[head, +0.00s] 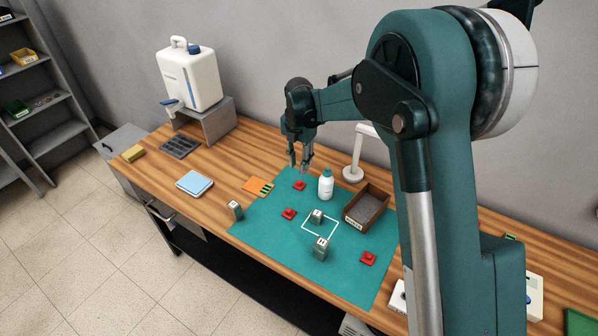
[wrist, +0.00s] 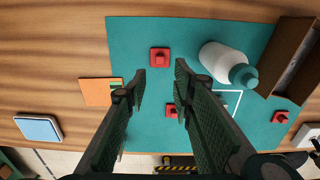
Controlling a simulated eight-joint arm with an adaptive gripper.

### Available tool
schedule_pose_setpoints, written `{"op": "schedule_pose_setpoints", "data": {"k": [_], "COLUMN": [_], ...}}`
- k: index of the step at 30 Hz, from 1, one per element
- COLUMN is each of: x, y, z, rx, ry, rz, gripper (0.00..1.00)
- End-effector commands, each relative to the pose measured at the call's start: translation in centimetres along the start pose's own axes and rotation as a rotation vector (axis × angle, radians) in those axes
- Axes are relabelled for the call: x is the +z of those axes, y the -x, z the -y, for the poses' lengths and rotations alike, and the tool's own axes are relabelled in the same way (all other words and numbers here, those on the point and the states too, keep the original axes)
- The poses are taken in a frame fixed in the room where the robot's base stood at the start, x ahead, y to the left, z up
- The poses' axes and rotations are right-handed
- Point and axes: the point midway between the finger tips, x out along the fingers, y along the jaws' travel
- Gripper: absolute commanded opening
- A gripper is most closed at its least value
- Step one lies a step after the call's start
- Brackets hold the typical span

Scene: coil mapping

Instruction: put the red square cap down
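Three red square caps lie on the teal mat (head: 262,235). One cap (head: 300,185) is at the back of the mat, one (head: 289,213) is near its middle, and one (head: 367,258) is at its right. In the wrist view, the back cap (wrist: 160,57) lies just beyond and between my fingertips, the middle cap (wrist: 172,108) shows between the fingers, and the right cap (wrist: 281,117) is off to the right. My gripper (head: 299,168) points down above the back cap. In the wrist view my gripper (wrist: 160,75) is open, with nothing held between its fingers.
A white bottle (head: 326,187) stands close right of the back cap, beside a brown tray (head: 382,193). Grey labelled blocks stand on the mat, one (head: 316,216) by a white outlined square (head: 334,234). An orange pad (head: 253,184) lies left; a white lamp (head: 353,172) stands behind.

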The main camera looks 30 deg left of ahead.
Motion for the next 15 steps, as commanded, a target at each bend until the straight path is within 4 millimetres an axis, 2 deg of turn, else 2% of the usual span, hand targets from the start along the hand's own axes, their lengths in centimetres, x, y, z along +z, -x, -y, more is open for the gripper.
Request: {"op": "schedule_pose_setpoints", "data": {"k": [6, 15], "x": [0.0, 0.0], "y": [2.3, 3.0], "z": [0.0, 0.0], "rx": [0.0, 0.0], "ry": [0.0, 0.0], "rz": [0.0, 0.0], "gripper": [0.25, 0.25]}}
